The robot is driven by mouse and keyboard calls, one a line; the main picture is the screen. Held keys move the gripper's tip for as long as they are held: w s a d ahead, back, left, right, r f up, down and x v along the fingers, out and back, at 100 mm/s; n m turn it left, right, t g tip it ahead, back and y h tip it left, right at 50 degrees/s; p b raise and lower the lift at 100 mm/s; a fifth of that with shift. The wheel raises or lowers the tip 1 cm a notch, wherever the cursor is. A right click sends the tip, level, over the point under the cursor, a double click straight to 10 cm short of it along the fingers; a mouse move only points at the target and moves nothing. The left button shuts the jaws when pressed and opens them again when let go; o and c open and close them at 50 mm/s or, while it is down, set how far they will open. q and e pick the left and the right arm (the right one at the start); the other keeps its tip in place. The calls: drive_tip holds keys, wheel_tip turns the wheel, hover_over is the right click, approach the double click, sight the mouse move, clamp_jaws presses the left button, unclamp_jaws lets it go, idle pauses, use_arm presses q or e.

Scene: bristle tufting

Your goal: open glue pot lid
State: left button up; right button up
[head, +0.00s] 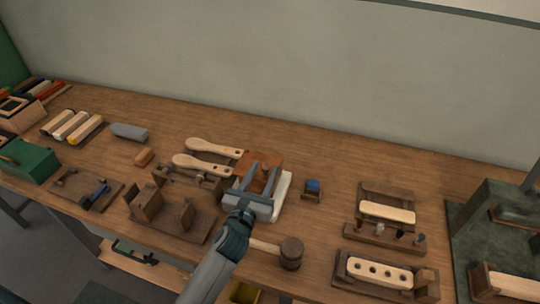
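My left gripper (260,179) reaches in from the bottom over the middle of the bench. Its two grey fingers are spread, with brown showing in the gap between them. They are above a white tray or slab (284,196) and in front of an orange-brown piece (266,157). The gripper hides much of what lies under it. I cannot make out a glue pot or its lid for certain. A small dark block with a blue top (313,186) stands to the right, apart from the gripper. My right gripper is not in view.
A mallet (290,252) lies close to my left wrist. Wooden paddle handles (214,148) and a brown block fixture (172,214) are left of the gripper. Drilled blocks (380,272) stand at right. The wooden bench (330,155) is clear behind the blue-topped block.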

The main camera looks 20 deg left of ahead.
sight(267, 164)
use_arm(q)
drive_tip(key=shift+w+d+p, duration=0.1)
drive_tip(key=shift+w+p, duration=0.4)
drive_tip(key=shift+w, duration=2.65)
clamp_jaws()
